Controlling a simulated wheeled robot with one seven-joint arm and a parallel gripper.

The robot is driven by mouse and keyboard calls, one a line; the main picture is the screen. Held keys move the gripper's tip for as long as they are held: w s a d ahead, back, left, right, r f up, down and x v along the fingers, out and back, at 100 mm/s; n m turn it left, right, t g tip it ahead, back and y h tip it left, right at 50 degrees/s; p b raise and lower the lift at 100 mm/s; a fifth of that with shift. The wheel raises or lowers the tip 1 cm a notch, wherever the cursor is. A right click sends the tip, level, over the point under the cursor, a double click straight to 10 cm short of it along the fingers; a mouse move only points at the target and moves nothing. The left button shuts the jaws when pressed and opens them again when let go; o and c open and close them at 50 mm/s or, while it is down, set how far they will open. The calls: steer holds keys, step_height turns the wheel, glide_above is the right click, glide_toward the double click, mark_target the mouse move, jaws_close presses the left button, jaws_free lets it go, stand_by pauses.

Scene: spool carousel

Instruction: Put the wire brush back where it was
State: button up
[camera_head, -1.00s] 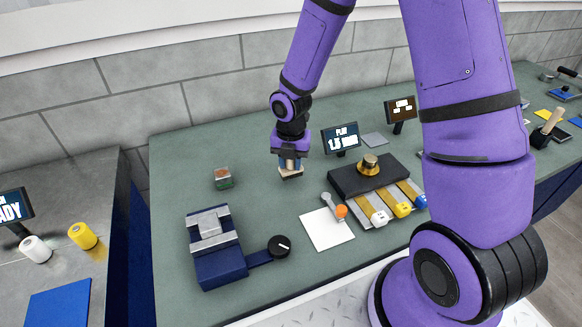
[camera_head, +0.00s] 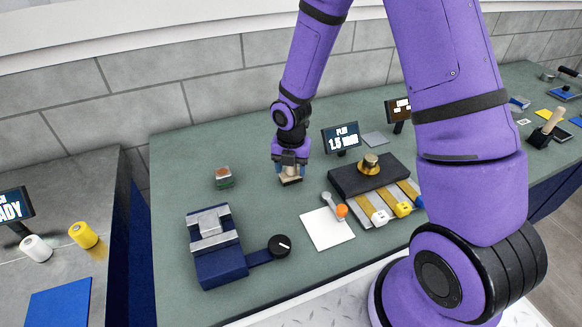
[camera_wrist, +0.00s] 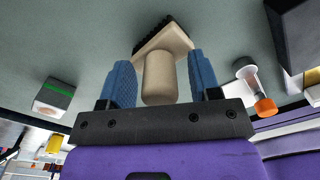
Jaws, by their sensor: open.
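The wire brush (camera_head: 290,180) is a tan block with a rounded tan handle. It is on the green bench top, below my gripper (camera_head: 290,167). In the wrist view the brush handle (camera_wrist: 158,78) points toward my palm, between the two blue fingers, with a gap on each side. Dark bristles show along the far edge of the block. My gripper is open around the handle. In the head view the fingers hide most of the handle.
A blue vise-like fixture (camera_head: 217,245) with a black knob (camera_head: 280,246) is in front. A white pad (camera_head: 327,229), a dark tray (camera_head: 345,182) and a display (camera_head: 341,138) lie to the right. Bench between is clear.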

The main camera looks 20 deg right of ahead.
step_height(320, 180, up, 12)
steer(key=shift+f, duration=0.1)
steer(key=s+d+r+m+t+h, duration=0.1)
steer(key=s+d+r+m, duration=0.1)
steer(key=s+r+m, duration=0.5)
steer(key=s+d+r+m+t, duration=0.2)
steer(key=s+d+r+m, duration=0.15)
steer(key=r+m, duration=0.65)
steer(key=s+r+m+t, duration=0.1)
steer(key=s+r+m, duration=0.2)
steer(key=s+m, duration=0.3)
steer(key=s+d+r+m+t+y, duration=0.1)
steer(key=s+r+m, duration=0.3)
steer(key=s+m, duration=0.2)
steer(key=shift+s+d+r, duration=0.2)
steer(key=shift+s+d, duration=0.05)
steer(key=shift+s, duration=0.45)
stand_by(0.9)
